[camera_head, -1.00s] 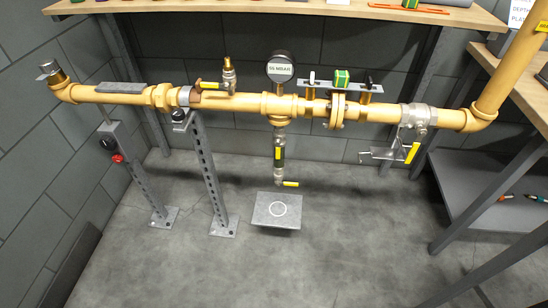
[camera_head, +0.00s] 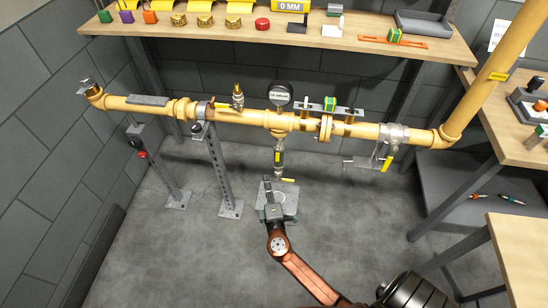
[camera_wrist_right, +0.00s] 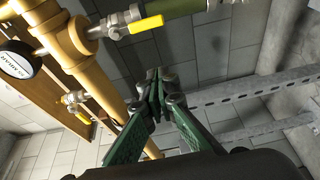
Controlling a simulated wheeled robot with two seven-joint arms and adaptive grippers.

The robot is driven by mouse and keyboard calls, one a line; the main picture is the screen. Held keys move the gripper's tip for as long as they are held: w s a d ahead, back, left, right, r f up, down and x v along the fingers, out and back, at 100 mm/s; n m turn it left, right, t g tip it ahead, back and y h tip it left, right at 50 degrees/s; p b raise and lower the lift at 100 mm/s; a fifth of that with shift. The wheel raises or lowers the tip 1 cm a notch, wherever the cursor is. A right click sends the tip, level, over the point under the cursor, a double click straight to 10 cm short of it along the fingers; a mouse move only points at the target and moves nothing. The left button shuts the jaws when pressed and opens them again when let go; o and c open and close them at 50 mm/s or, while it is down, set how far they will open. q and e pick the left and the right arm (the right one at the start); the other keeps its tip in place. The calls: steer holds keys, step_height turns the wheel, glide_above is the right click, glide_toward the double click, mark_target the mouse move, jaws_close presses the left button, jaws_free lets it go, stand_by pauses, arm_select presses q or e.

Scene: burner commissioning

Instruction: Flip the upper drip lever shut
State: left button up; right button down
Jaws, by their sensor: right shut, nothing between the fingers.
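The drip leg (camera_head: 279,150) hangs down from the yellow pipe below the round pressure gauge (camera_head: 280,94). Its upper yellow lever (camera_head: 279,158) lies along the leg in the head view. The lever also shows in the right wrist view (camera_wrist_right: 146,24), beside a silver valve and parallel to the leg. A lower yellow lever (camera_head: 288,181) sticks out sideways at the leg's bottom. My right gripper (camera_head: 267,184) is shut and empty near the leg's lower end. Its green fingers meet in the wrist view (camera_wrist_right: 157,75), apart from the upper lever. My left gripper is out of view.
A grey plate (camera_head: 289,205) sits low below the leg, partly hidden by my right gripper. Perforated support posts (camera_head: 222,170) stand to the left. A flange (camera_head: 326,128) and another yellow-levered valve (camera_head: 386,163) are to the right. A loaded wooden shelf (camera_head: 210,30) runs behind.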

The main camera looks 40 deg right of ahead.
mark_target(278, 154)
steer(key=shift+w+a, duration=0.1)
arm_select(q)
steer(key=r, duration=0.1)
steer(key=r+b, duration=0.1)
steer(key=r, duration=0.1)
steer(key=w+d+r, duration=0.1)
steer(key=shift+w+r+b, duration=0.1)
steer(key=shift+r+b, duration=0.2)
steer(key=shift+b, duration=0.05)
arm_select(e)
steer(key=w+d, duration=0.5)
steer(key=d, duration=0.2)
steer(key=shift+w+d, duration=0.3)
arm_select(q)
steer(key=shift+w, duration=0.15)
